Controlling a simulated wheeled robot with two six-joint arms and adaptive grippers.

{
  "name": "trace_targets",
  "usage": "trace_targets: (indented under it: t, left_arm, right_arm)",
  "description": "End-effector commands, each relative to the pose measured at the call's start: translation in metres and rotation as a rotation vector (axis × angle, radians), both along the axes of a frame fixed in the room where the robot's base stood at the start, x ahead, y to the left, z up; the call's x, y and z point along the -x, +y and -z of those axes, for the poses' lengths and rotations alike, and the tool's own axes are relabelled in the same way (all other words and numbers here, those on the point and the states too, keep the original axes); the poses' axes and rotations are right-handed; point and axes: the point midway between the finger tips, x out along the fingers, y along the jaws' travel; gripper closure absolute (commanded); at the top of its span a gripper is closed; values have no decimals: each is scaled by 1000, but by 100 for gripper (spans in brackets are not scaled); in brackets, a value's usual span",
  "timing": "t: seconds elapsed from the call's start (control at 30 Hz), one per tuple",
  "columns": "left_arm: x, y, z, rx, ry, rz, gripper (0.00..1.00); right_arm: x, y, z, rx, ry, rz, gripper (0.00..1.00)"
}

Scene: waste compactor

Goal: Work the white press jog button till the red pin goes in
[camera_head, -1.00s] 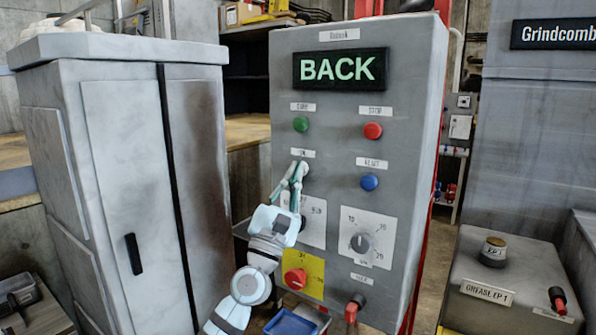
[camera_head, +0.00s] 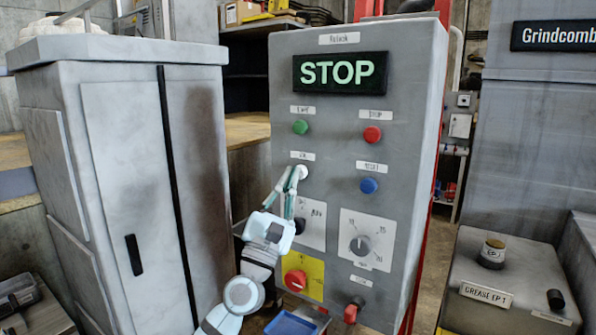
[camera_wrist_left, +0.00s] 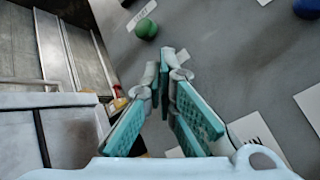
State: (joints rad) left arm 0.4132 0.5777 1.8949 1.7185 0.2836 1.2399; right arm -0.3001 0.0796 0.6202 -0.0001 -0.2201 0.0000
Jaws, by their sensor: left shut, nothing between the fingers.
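The white jog button (camera_head: 303,171) is on the grey control panel (camera_head: 400,130), under a small label. My left gripper (camera_head: 296,175) is shut and empty, with its fingertips at the button. I cannot tell whether they touch it. In the left wrist view the closed fingertips (camera_wrist_left: 168,58) are close to the panel face. The lit display (camera_head: 338,72) reads STOP. On the GREASE EP 1 box (camera_head: 510,275) at the right a black fitting (camera_head: 556,299) shows, with no red visible on it. My right gripper is out of view.
A green button (camera_head: 300,127), red button (camera_head: 372,135) and blue button (camera_head: 369,186) surround the white one. Below are a dial (camera_head: 360,245), a red rotary switch (camera_head: 295,280) and a red-handled fitting (camera_head: 353,310). A grey cabinet (camera_head: 120,150) stands left of my arm.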

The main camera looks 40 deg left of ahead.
Motion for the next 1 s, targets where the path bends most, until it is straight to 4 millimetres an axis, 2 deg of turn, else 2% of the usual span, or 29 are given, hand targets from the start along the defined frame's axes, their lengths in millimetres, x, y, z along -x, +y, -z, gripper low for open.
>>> trace_targets:
  t: [0.27, 0.73, 1.0]
  left_arm:
    - [2, 0, 0, -1, 0, -1, 100]
    - [45, -1, -1, -3, 2, -1, 100]
    - [50, -1, 1, 0, 0, 0, 100]
  right_arm:
    - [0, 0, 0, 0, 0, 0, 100]
    - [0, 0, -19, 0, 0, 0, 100]
    - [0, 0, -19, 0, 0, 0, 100]
